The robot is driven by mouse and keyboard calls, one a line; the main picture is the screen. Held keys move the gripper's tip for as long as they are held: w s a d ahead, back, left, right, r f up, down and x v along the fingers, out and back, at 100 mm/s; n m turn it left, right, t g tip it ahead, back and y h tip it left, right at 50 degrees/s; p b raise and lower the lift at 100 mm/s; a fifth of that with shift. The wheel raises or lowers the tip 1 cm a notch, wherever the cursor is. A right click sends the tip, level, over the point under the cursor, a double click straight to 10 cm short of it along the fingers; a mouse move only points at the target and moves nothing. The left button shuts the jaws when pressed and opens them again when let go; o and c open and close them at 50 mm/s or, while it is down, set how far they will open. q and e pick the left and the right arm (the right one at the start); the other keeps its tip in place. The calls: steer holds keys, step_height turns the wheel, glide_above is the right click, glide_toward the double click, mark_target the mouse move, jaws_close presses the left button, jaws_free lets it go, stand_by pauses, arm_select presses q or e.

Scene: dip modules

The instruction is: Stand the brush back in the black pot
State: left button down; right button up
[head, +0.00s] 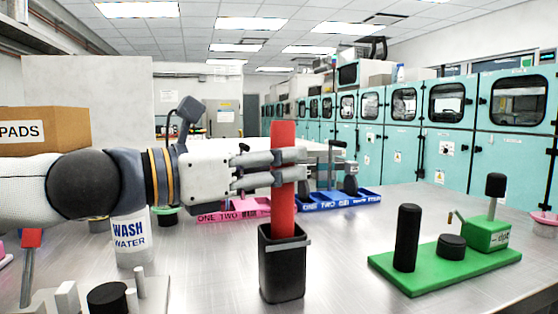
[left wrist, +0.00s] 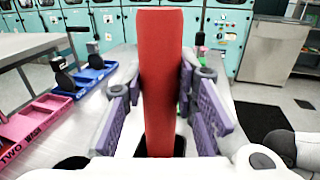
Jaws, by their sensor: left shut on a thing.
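A red brush handle (head: 282,150) stands upright in the head view, its lower end inside the mouth of the black pot (head: 282,275). My left gripper (head: 290,172) comes in from the left and is shut on the red handle above the pot's rim. In the left wrist view the handle (left wrist: 161,75) rises between the two purple-padded fingers (left wrist: 160,110), and a dark bit of the pot (left wrist: 180,146) shows below it. The brush's lower end is hidden inside the pot. I cannot tell whether it rests on the pot's bottom. My right gripper is not in view.
A green base (head: 430,268) with black posts stands to the right. Pink (head: 232,212) and blue (head: 340,202) trays lie behind the pot. A white wash-water container (head: 130,238) stands at left under my arm. The table between pot and green base is clear.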

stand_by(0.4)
arm_select(q)
steer(key=c, duration=1.2)
jaws_free()
